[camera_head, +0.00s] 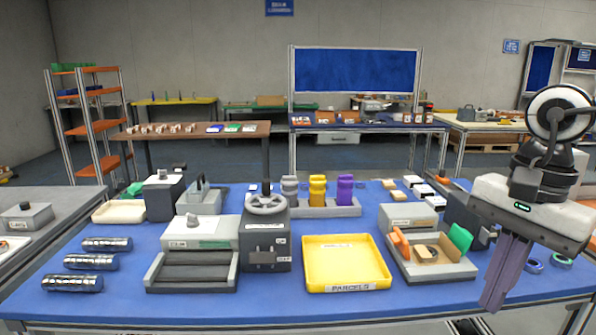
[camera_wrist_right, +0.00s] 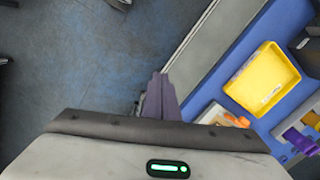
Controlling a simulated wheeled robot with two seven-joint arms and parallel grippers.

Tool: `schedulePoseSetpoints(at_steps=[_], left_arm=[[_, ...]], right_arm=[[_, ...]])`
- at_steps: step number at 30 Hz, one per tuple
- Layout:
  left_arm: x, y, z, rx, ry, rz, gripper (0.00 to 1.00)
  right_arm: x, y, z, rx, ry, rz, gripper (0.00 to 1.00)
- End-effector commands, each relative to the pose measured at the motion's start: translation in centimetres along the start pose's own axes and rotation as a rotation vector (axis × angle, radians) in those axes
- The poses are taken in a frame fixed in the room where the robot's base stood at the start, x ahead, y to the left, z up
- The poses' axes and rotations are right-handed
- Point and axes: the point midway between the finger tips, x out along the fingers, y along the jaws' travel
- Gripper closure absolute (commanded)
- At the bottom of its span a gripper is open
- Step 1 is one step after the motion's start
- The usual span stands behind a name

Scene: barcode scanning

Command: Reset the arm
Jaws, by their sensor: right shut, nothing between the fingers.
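My right gripper (camera_head: 494,303) hangs at the right side of the blue table in the head view, fingers pointing down and held together. Nothing is between the fingers. In the right wrist view its fingers (camera_wrist_right: 159,82) are closed together, with the grey floor and the table's edge beyond them. The right arm comes in from the right edge of the head view. My left gripper does not show in either view.
The blue table (camera_head: 240,308) holds a yellow parcels tray (camera_head: 346,262), a grey box with orange and green pieces (camera_head: 440,274), a machine with a handwheel (camera_head: 266,240) and several silver cylinders (camera_head: 72,283). The table's front strip is clear.

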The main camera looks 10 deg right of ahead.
Motion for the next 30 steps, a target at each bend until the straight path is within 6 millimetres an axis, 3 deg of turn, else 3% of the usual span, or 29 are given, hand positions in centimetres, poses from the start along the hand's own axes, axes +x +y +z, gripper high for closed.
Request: schedulePoseSetpoints(at_steps=[4,14,19,23,26,30], left_arm=[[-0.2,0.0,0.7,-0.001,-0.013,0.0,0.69],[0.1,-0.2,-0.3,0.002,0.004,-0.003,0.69],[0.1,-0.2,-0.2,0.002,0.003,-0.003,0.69],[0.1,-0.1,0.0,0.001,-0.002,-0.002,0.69],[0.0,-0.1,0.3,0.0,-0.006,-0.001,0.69],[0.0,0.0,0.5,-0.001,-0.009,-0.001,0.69]], right_arm=[[2.0,-0.6,0.6,0.128,-0.148,-0.063,1.0],[5.9,-2.7,1.8,0.534,-0.554,-0.196,1.0],[8.7,-4.6,1.6,0.955,-0.922,-0.25,1.0],[11.5,-5.7,0.1,1.368,-1.242,-0.24,1.0],[14.6,-5.8,-1.5,1.699,-1.474,-0.192,1.0],[20.5,-4.6,-3.2,2.186,-1.772,-0.054,1.0]])
